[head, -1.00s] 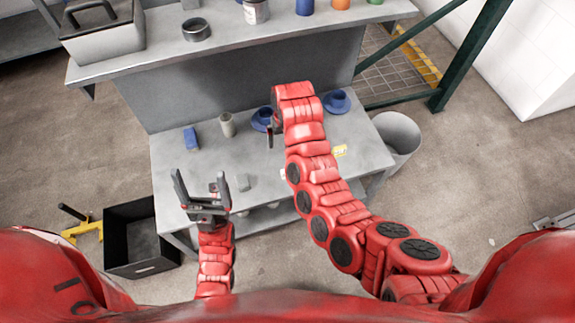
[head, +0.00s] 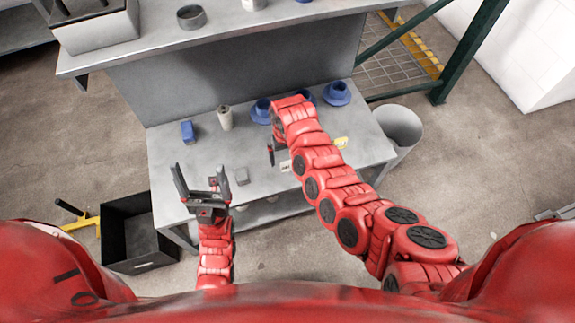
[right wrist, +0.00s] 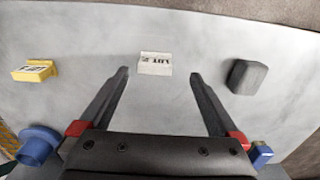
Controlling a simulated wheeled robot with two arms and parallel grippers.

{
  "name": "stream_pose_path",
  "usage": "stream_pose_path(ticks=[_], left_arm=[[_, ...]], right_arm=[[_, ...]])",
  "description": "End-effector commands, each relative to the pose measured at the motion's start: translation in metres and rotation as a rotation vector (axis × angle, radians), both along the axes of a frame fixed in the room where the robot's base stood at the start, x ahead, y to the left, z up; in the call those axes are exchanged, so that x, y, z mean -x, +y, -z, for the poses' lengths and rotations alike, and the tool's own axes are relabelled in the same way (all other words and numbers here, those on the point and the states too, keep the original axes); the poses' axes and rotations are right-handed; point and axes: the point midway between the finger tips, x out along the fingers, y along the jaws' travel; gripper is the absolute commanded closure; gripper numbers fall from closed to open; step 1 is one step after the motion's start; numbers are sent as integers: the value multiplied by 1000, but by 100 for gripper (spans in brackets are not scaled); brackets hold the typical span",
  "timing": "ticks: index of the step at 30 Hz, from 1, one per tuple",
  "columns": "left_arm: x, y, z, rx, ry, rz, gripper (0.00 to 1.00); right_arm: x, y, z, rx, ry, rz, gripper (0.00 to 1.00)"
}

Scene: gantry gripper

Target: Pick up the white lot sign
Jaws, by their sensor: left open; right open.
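The white lot sign (head: 285,166) lies on the lower grey tabletop, just right of my right gripper and partly beside the red arm. In the right wrist view the white lot sign (right wrist: 155,63), with dark lettering, sits ahead between the two fingertips, apart from them. My right gripper (right wrist: 159,73) is open and empty; in the head view it (head: 271,155) is partly hidden by its own arm. My left gripper (head: 200,178) is open and empty over the table's left front part.
A yellow sign (head: 341,143) lies to the right and a grey block (head: 242,176) to the left of the white sign. A raised shelf (head: 240,40) overhangs the back.

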Motion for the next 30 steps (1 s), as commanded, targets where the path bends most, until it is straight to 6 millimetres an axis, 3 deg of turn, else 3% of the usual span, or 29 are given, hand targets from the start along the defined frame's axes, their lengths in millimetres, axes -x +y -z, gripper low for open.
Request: stream_pose_path(ticks=[5, 15, 23, 30], left_arm=[[0, 0, 2, 0, 0, 0, 15], [0, 0, 16, 0, 0, 0, 15], [0, 0, 15, 0, 0, 0, 15], [0, 0, 15, 0, 0, 0, 15]], right_arm=[[-2, -2, 10, 0, 1, -2, 3], [-5, -6, 49, 1, -1, -2, 3], [-4, -6, 52, -1, 0, -1, 3], [-5, -6, 52, -1, 0, -1, 42]])
